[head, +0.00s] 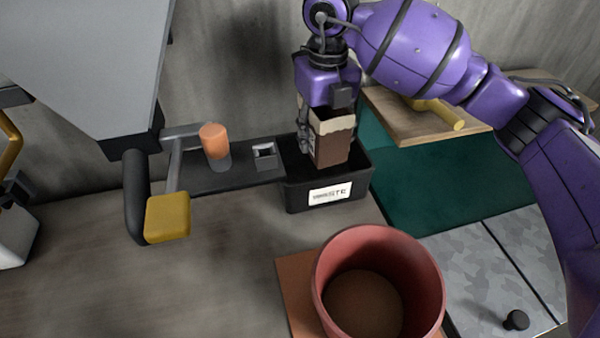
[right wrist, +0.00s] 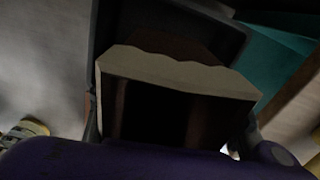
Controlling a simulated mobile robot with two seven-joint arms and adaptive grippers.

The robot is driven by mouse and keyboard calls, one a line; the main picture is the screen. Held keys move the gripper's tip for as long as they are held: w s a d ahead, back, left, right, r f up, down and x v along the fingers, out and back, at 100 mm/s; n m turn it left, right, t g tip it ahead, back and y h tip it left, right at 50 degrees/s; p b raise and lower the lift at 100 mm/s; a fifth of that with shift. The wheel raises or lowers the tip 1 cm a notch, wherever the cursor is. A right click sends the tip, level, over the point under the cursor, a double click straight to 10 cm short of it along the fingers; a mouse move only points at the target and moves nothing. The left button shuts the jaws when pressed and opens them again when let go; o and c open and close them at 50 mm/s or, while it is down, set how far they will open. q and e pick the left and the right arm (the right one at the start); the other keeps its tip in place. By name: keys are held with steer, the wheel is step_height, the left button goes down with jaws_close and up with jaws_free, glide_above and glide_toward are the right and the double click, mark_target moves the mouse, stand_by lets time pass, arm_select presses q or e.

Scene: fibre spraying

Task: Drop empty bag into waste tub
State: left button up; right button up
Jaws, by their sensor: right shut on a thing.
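The empty bag (head: 331,146) is brown with a torn cream top edge, and it hangs upright and open-topped. My right gripper (head: 310,135) is shut on the bag, with a finger showing at its left side. The waste tub (head: 330,192) is a black box with a white label, on the counter by the wall. The bag's lower part is within the tub's opening; I cannot tell whether it touches the floor of the tub. In the right wrist view the bag's open mouth (right wrist: 180,72) fills the middle, with the tub's dark wall (right wrist: 105,30) behind it. My left gripper is not in view.
A red round pot (head: 378,245) stands on a brown board in front of the tub. A grey hopper with a yellow-ended lever (head: 167,218) and an orange knob (head: 214,140) is at the left. A wooden board with a yellow tool (head: 438,114) lies right of the tub.

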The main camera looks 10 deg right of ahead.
steer(key=shift+w+f+m, duration=0.25)
steer(key=shift+w+m, duration=0.25)
step_height(320, 180, down, 5)
steer(key=shift+d+f, duration=0.1)
steer(key=shift+f, duration=2.2)
steer(key=shift+f, duration=0.15)
steer(key=o, duration=1.2)
step_height(320, 180, up, 12)
steer(key=shift+r, duration=0.15)
